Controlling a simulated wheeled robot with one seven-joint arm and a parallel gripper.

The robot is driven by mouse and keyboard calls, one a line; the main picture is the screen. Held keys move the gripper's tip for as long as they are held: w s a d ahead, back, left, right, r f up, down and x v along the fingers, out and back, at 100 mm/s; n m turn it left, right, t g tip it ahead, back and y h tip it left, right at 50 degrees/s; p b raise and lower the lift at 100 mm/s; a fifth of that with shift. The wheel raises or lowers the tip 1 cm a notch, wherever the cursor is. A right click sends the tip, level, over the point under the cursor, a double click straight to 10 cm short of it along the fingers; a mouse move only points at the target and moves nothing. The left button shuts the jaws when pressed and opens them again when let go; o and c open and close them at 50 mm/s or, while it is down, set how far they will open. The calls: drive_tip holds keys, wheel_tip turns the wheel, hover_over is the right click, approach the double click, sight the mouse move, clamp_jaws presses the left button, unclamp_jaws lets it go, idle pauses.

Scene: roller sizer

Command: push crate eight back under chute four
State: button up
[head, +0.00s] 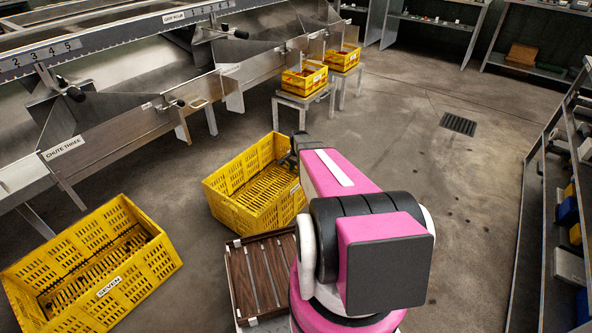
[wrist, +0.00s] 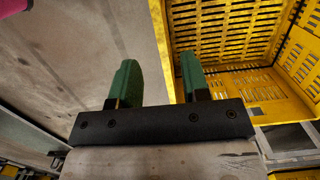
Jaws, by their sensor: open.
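A yellow slatted crate (head: 235,210) stands empty on the floor, slightly turned, out in front of the chutes. Its label is mostly hidden by my arm, so I cannot read a number. My gripper (head: 288,160) is at its far right side in the head view. In the wrist view my gripper (wrist: 158,68) is open, with two green fingers. The crate (wrist: 245,70) fills the right side there, and its wall edge runs between the fingers; I cannot tell whether they touch it. A chute without a readable label (head: 165,112) is behind the crate.
A crate labelled SEVEN (head: 95,265) stands at left, near the CHUTE THREE label (head: 63,148). A brown slatted platform (head: 262,275) is close to the near side of the crate. Yellow crates on stands (head: 304,80) are farther back. Floor at right is open up to shelving (head: 540,200).

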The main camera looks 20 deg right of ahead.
sight(295, 181)
wheel_tip(295, 181, down, 11)
drive_tip(key=a, duration=0.1)
drive_tip(key=shift+s+r, duration=0.15)
drive_tip(key=shift+s, duration=0.25)
idle(0.4)
clamp_jaws()
idle(1.3)
